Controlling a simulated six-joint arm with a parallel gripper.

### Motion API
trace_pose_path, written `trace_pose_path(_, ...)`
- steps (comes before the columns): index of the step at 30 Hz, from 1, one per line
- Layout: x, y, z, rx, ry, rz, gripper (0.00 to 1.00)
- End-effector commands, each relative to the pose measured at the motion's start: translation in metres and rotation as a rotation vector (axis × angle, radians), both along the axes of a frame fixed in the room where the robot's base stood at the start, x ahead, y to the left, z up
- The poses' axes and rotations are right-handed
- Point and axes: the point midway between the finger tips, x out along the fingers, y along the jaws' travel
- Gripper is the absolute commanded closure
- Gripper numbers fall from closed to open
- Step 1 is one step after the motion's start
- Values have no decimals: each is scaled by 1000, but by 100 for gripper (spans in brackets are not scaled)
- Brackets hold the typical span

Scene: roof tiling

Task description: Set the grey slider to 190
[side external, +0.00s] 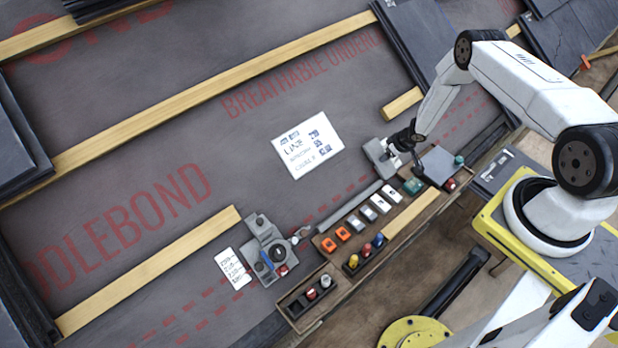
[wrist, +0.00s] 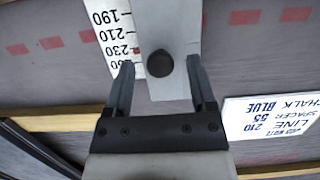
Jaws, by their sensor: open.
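The grey slider (wrist: 173,25) is a flat light grey plate with a round black knob (wrist: 159,64), seen in the wrist view. It lies beside a white scale strip (wrist: 112,14) that shows 190, 210, 230 and a partly hidden lower number.
A white note card (wrist: 265,118) reads line 210, spacer 55, chalk blue; it also lies in the side external view (side external: 307,145). A wooden tray (side external: 325,243) holds coloured parts. A grey fixture (side external: 262,232) stands left of it. Battens (side external: 200,98) cross the dark membrane.

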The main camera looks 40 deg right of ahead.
Motion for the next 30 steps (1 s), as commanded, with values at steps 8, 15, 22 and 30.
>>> trace_pose_path(8,1,0,-1,0,0,-1,28)
trace_pose_path(15,1,0,-1,0,0,-1,85)
trace_pose_path(22,1,0,-1,-1,0,-1,100)
trace_pose_path(30,1,0,-1,-1,0,-1,100)
